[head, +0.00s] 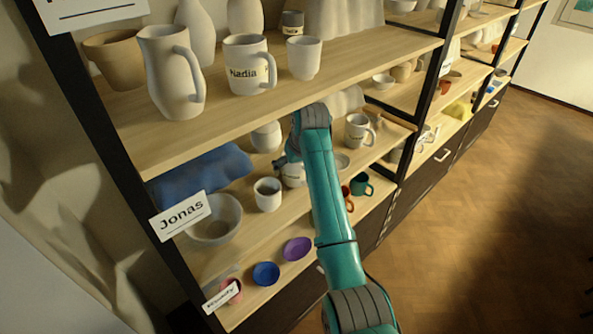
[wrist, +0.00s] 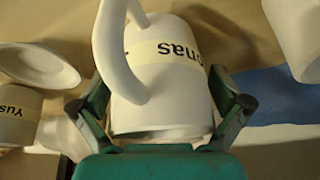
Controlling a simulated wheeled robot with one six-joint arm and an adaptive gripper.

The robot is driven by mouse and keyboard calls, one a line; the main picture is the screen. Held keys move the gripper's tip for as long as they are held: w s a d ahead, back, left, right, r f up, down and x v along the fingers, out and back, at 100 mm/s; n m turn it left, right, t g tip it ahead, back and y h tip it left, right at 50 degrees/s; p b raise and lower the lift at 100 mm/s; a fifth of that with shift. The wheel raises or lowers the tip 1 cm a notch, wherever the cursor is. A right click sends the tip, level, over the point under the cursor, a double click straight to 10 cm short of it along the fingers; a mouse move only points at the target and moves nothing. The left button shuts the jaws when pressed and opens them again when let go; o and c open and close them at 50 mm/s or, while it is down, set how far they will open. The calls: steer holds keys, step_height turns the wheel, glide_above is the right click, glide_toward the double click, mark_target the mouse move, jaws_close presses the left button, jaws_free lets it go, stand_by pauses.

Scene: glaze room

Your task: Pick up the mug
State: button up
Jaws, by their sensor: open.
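A white mug (wrist: 165,98) with a cream band lettered "onas" fills the middle of the wrist view, its lettering upside down. Its handle (wrist: 115,55) curves toward the upper left. My open gripper (wrist: 160,106) has one finger on each side of the mug's body; I cannot tell whether either finger touches it. In the head view the mug (head: 293,177) stands on the middle shelf, partly hidden by my gripper (head: 287,160) and arm.
A white cup (head: 268,195) stands close in front, and a labelled mug (head: 357,131) stands to the right. A blue cloth (head: 205,172) and a bowl (head: 217,220) lie left. The upper shelf (head: 340,60) overhangs, carrying a "Nadia" mug (head: 246,60) and a pitcher (head: 170,75).

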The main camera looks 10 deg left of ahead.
steer(key=c, duration=1.1)
steer(key=shift+c, duration=0.3)
steer(key=shift+s+f, duration=0.1)
